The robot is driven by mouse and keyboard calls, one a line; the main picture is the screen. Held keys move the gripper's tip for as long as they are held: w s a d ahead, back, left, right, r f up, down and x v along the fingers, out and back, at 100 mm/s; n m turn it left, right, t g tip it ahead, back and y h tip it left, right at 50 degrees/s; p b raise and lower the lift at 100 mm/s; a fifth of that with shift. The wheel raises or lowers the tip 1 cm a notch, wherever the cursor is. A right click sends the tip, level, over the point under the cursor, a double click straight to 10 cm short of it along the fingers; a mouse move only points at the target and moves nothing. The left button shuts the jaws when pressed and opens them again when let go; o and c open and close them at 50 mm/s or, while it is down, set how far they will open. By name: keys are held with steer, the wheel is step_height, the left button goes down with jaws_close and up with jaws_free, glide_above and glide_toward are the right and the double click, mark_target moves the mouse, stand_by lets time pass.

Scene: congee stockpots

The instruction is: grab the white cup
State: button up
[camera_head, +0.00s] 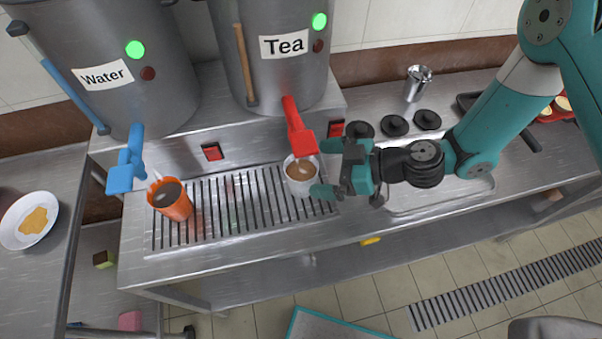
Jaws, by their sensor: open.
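The white cup (299,187) stands upright on the drip grate, below the red tap of the Tea pot, and holds a brown liquid. My gripper (322,168) comes in from the right with its teal fingers open. One finger is at the cup's far right side and the other at its near right side. I cannot tell whether the fingers touch the cup.
The red tap (297,128) hangs close above the cup. An orange cup (174,205) with dark liquid stands left on the drip grate (235,228), near the blue tap (128,165). A metal cup (417,83) stands at the back right. A plate (28,220) lies far left.

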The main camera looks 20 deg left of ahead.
mark_target(287, 169)
steer(key=p+x, duration=0.1)
steer(key=x, duration=0.4)
steer(key=shift+a+f, duration=0.15)
steer(key=shift+a, duration=0.05)
steer(key=c, duration=1.1)
